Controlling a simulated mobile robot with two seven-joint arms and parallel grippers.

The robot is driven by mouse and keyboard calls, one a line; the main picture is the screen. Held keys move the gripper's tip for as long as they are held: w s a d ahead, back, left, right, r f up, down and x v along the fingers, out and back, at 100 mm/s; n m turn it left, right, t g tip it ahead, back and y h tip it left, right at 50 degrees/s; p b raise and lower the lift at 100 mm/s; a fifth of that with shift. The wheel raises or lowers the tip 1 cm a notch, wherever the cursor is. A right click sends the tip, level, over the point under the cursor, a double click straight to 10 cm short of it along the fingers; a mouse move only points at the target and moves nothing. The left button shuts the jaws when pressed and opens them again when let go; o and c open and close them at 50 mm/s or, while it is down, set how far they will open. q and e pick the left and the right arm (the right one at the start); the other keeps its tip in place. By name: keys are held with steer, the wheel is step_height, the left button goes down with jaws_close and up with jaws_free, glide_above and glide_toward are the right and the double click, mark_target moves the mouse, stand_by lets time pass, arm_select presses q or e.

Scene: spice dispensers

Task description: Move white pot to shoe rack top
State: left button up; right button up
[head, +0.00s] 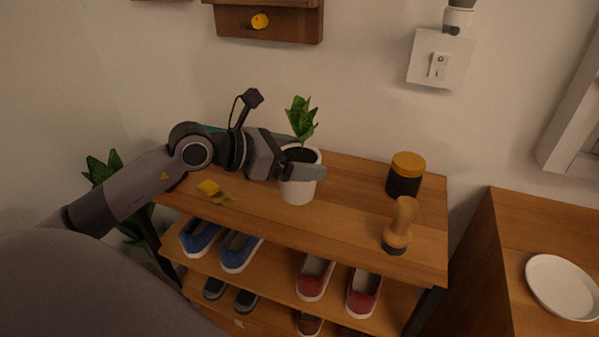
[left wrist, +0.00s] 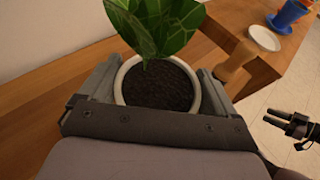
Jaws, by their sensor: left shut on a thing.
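The white pot (head: 297,188) holds dark soil and a green leafy plant. It is upright at the wooden top of the shoe rack (head: 345,213), near its middle; I cannot tell if its base touches the wood. My left gripper (head: 300,168) is shut on the pot, with a finger on either side of its upper part.
A small yellow item (head: 208,187) lies on the left. Shoes (head: 315,277) fill lower shelves. A white plate (head: 562,287) rests on the right cabinet.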

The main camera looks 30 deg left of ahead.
arm_select(q)
steer(key=shift+f, duration=1.7)
steer(key=shift+f, duration=0.15)
steer(key=o, duration=1.2)
steer(key=shift+f, duration=0.1)
steer(key=shift+r, duration=0.25)
steer(key=shift+s+a, duration=0.3)
steer(key=shift+s, duration=0.2)
steer(key=shift+b+v, duration=0.5)
steer(key=shift+v, duration=4.9)
